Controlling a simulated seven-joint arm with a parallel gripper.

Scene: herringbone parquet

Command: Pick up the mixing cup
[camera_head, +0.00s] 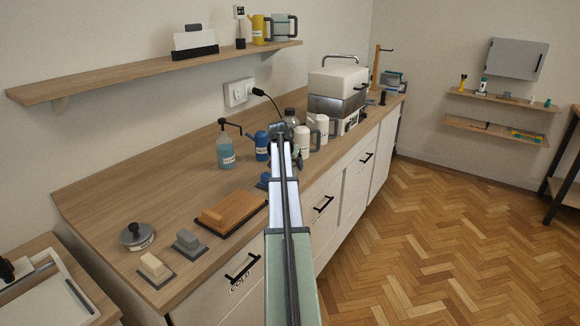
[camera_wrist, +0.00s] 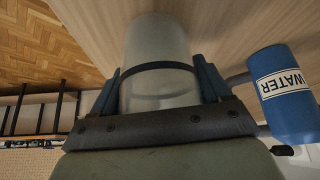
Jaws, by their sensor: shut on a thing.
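The mixing cup, a translucent pale cup (camera_wrist: 158,45) with a dark band around it, is between the fingers of my gripper (camera_wrist: 160,88) in the wrist view. The blue fingers press on both its sides, and my gripper is shut on it. Its lower part is partly hidden by the dark gripper bar. In the head view my gripper (camera_head: 277,130) is over the wooden counter (camera_head: 150,190), beside the blue jug; my arm hides most of the cup there. I cannot tell whether the cup touches the counter.
A blue jug labelled WATER (camera_wrist: 285,95) is close to the right finger; it also shows in the head view (camera_head: 262,147). A soap bottle (camera_head: 226,150), white jugs (camera_head: 302,140) and a white-and-steel machine (camera_head: 337,90) stand nearby. An orange block (camera_head: 228,210) lies nearer.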

